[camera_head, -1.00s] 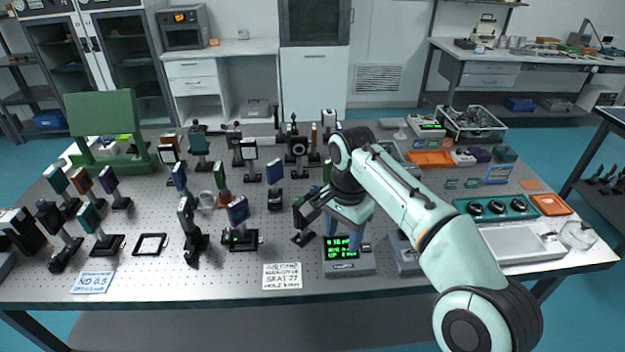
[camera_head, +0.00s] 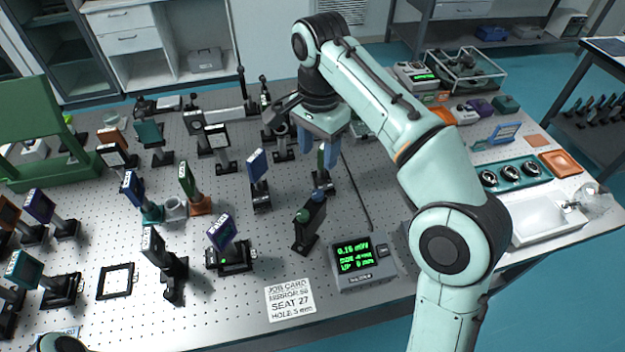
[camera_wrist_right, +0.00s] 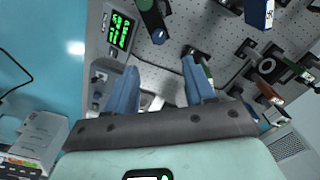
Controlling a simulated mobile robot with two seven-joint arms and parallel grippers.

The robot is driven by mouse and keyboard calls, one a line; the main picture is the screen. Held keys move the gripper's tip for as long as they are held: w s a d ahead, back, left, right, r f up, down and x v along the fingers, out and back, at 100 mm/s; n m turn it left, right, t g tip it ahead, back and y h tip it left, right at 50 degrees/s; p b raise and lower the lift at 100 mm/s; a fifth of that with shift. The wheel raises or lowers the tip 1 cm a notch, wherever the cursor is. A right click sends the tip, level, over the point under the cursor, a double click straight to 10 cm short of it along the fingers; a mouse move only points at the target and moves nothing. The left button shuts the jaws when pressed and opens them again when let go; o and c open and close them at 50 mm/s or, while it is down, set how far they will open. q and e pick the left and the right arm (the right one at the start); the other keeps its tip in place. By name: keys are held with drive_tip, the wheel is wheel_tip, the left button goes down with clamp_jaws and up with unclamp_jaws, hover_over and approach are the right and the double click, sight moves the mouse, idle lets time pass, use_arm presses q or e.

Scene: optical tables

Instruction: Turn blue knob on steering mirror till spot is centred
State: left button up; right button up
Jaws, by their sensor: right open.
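The steering mirror (camera_head: 308,226) is a dark upright mount on the breadboard, right of centre in the head view. A blue knob (camera_head: 318,194) and a green knob (camera_head: 302,215) sit on its top. The blue knob also shows near the top of the right wrist view (camera_wrist_right: 158,37), beyond the fingertips. My right gripper (camera_head: 318,152) is open and empty, its blue fingers pointing down, behind and above the mirror and apart from the knob. A readout box (camera_head: 362,264) with green digits stands right of the mirror. I see no light spot.
A job card (camera_head: 290,300) lies in front of the mirror. A thin dark rod or cable (camera_head: 356,192) runs behind the readout. A green stand (camera_head: 35,130) is at far left.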

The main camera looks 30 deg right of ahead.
sight(318, 192)
drive_tip(key=f+b, duration=0.3)
drive_tip(key=f, duration=0.7)
drive_tip(key=shift+s+f, duration=0.15)
drive_tip(key=shift+s, duration=0.05)
drive_tip(key=shift+w+f+b, duration=0.1)
drive_tip(key=shift+f+b, duration=0.25)
drive_tip(key=shift+f, duration=0.45)
use_arm(q)
drive_tip(key=s+f, duration=0.1)
drive_tip(key=f, duration=0.2)
drive_tip(key=s+f, duration=0.1)
drive_tip(key=shift+s+f, duration=0.3)
drive_tip(key=shift+f, duration=0.1)
use_arm(e)
clamp_jaws()
use_arm(q)
drive_tip(key=shift+r, duration=0.15)
